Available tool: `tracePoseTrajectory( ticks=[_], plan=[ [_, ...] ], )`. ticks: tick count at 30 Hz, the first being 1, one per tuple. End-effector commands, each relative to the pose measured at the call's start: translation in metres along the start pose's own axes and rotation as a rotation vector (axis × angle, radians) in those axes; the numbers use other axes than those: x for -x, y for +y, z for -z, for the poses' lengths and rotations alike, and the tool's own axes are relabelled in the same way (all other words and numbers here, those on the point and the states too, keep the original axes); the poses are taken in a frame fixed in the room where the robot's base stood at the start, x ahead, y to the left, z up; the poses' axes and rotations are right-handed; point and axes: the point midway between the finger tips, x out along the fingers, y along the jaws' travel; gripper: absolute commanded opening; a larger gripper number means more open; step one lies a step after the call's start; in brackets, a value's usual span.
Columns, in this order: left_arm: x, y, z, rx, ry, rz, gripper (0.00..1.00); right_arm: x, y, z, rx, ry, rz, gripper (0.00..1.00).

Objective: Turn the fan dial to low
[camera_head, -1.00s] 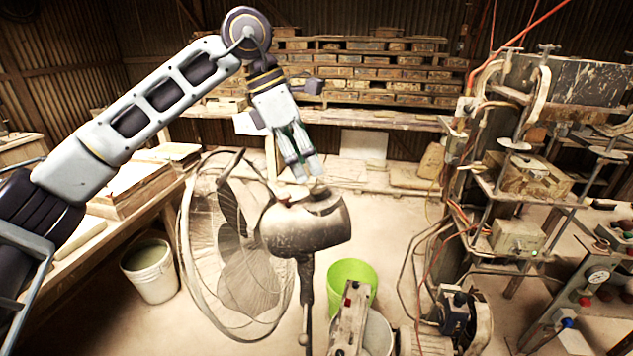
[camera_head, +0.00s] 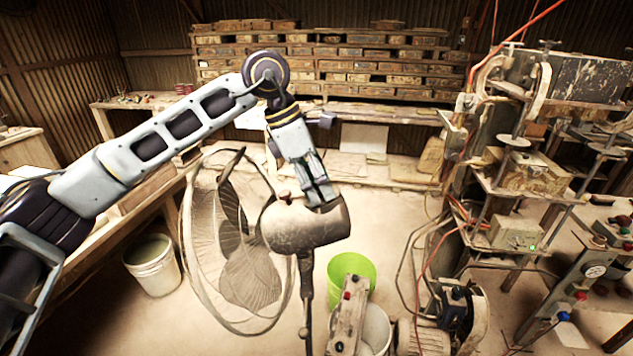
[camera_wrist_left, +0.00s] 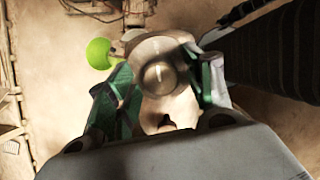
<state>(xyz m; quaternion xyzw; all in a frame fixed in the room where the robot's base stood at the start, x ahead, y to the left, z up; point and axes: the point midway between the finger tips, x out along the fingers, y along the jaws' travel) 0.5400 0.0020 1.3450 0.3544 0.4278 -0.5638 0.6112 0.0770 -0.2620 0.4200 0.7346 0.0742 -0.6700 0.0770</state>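The standing fan has a dusty wire cage (camera_head: 245,270) and a rounded motor housing (camera_head: 300,230) in the head view. My left gripper (camera_head: 320,200) points down at the top of this housing, behind its small knob (camera_head: 284,196). In the left wrist view, a round dial (camera_wrist_left: 158,77) with a pale line mark sits on the housing. The two green-sided fingers of my left gripper (camera_wrist_left: 162,88) stand apart on either side of the housing top, with the dial between them. Whether the fingers touch anything cannot be told. My right gripper is out of view.
A green bucket (camera_head: 351,268) and a white bucket (camera_head: 377,325) stand on the floor just right of the fan. Another white bucket (camera_head: 153,266) is at left by a workbench. Press machinery (camera_head: 530,175) fills the right side.

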Motion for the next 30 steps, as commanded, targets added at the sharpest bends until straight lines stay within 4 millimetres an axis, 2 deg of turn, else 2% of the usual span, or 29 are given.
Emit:
tracePoseTrajectory(
  ticks=[1,8,20,30],
  plan=[
    [0.0,0.0,0.0,0.0,0.0,0.0,0.41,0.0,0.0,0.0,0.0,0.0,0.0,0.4],
    [0.0,0.0,0.0,0.0,0.0,0.0,0.12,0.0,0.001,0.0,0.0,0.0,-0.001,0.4],
    [0.0,0.0,0.001,-0.04,0.001,0.003,0.11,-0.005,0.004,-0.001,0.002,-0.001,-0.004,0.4],
    [-0.002,0.0,0.001,-0.204,0.0,0.014,0.11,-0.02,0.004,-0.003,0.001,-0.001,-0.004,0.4]
  ],
)
